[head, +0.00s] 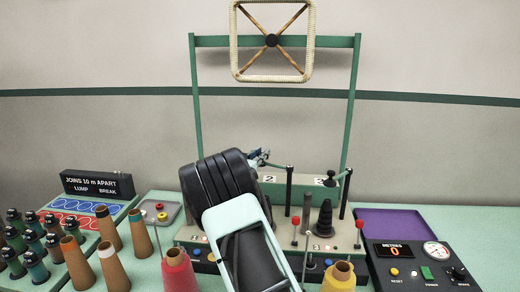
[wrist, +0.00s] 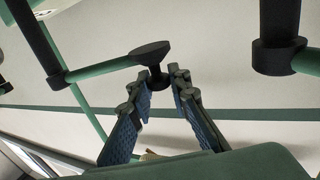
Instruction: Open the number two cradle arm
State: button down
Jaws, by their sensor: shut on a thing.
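My gripper (wrist: 163,84) is closed around the stem of a black knob (wrist: 152,53) on a green cradle arm (wrist: 105,65), which runs from a black post (wrist: 30,45). In the head view my gripper (head: 258,157) is at the left cradle arm (head: 275,165), beside its black post (head: 289,185). A plate marked 2 (head: 269,179) is just below. The right cradle arm (head: 343,175) extends left from its post (head: 346,195) to a black knob (head: 330,179); the number on the plate behind it is too small to read surely. My forearm hides the machine's left part.
A green frame (head: 358,95) with a square hoop (head: 310,40) rises behind. A black cone (head: 325,218) and red-knobbed levers (head: 359,225) stand at the right. Yarn cones (head: 110,228), a purple tray (head: 390,222) and a control box (head: 425,265) crowd the bench.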

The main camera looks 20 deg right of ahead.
jog(key=shift+r, duration=0.1)
dwell(0.4)
jog(key=c, duration=1.8)
grip_release()
jog(key=shift+c, duration=0.2)
jog(key=v, duration=1.2)
jog(key=shift+w, duration=0.1)
